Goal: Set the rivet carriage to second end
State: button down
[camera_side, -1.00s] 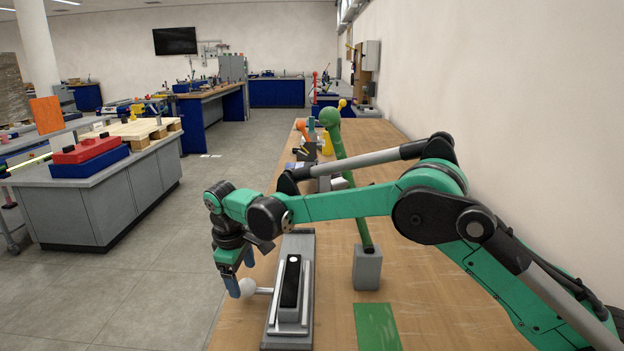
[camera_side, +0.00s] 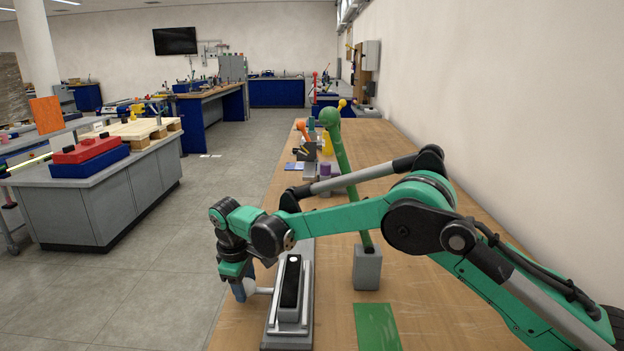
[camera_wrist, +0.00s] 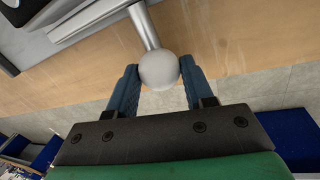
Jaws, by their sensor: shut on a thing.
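The rivet carriage (camera_side: 291,284) is a black block with a white dot on top. It sits on a grey base with rails (camera_side: 270,333) at the table's left edge. A rod with a pale ball knob (camera_wrist: 158,70) sticks out from its left side. My gripper (camera_side: 242,290) is at the knob, its blue fingers pointing down. In the wrist view my gripper (camera_wrist: 158,82) has one finger on each side of the knob and is shut on it. In the side view the fingers mostly hide the knob.
A green lever in a grey block (camera_side: 367,268) stands right of the rail base. A green mat (camera_side: 376,327) lies in front of it. Small parts and a purple cylinder (camera_side: 325,170) are farther back. The table (camera_side: 430,300) is bare at the right.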

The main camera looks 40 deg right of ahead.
jog(key=shift+w+d, duration=2.4)
jog(key=shift+w, duration=0.15)
jog(key=shift+c, duration=1.7)
grip_release()
jog(key=shift+s+a+r, duration=0.1)
jog(key=shift+a+r, duration=0.05)
jog(key=shift+r, duration=0.75)
jog(key=shift+s+a+r, duration=0.1)
jog(key=shift+s+r, duration=0.05)
jog(key=shift+r, duration=0.8)
jog(key=shift+s+a+r, duration=0.1)
jog(key=shift+a+r, duration=0.05)
jog(key=shift+r, duration=0.75)
